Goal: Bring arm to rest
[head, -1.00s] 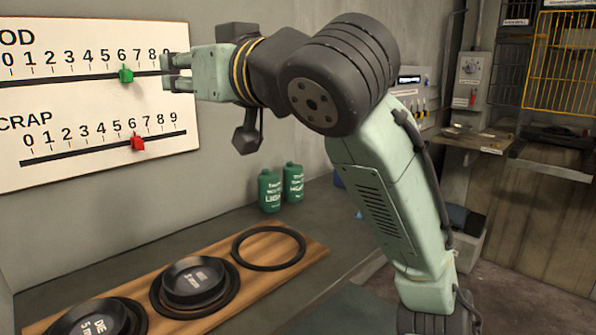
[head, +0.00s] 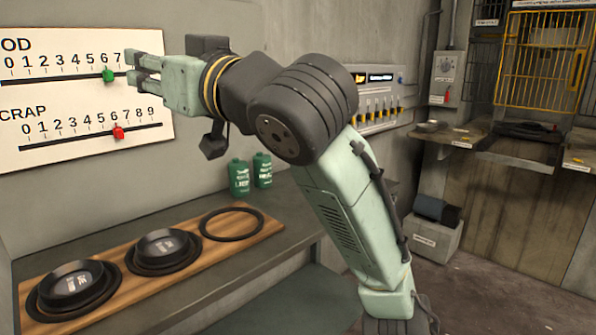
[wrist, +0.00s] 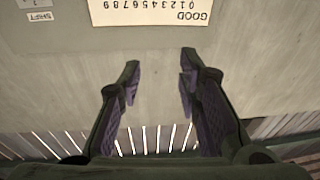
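My gripper (head: 142,71) is raised in front of the counting board (head: 70,130) on the wall, pointing left. In the wrist view its two fingers (wrist: 158,85) stand apart with nothing between them, so it is open and empty. The arm is bent, with its dark joint above the bench. The gripper hides the high numbers of the top row. On the board, a green slider (head: 108,75) sits near 6 and a red slider (head: 118,132) sits near 6. The board's top edge also shows in the wrist view (wrist: 150,14).
A bench (head: 230,285) below holds a wooden board (head: 120,312) with dark dies and a black ring (head: 231,224). Two green bottles (head: 239,177) stand by the wall. At right are a shelf (head: 455,140), a yellow cage door (head: 541,62) and open floor (head: 490,300).

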